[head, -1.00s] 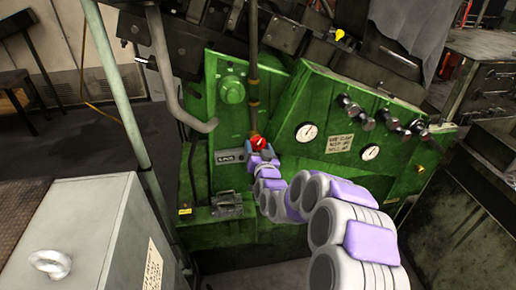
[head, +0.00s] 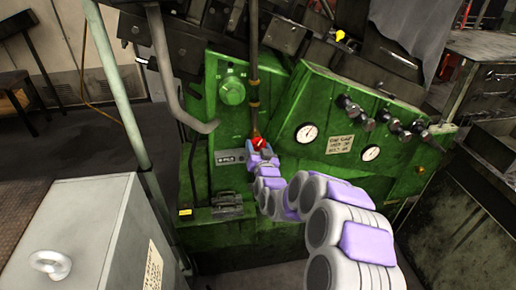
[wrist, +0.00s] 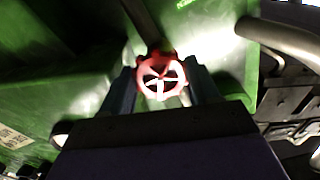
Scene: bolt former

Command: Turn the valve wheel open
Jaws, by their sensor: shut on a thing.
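The valve wheel (head: 259,143) is small and red, at the foot of a vertical brown pipe on the green machine. In the wrist view the red wheel (wrist: 162,76) shows its spokes and sits between the two dark fingers of my gripper (wrist: 162,84). The fingers are shut on the wheel's rim from both sides. In the head view my gripper (head: 260,153) is at the wheel, its fingers largely hidden by my own arm.
The green machine (head: 290,150) carries gauges (head: 307,133), knobs (head: 362,119) and a label plate. A grey bent pipe (head: 165,75) hangs left of the wheel. A grey cabinet (head: 75,235) with a ring on top stands at the front left. Dark floor shows behind it.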

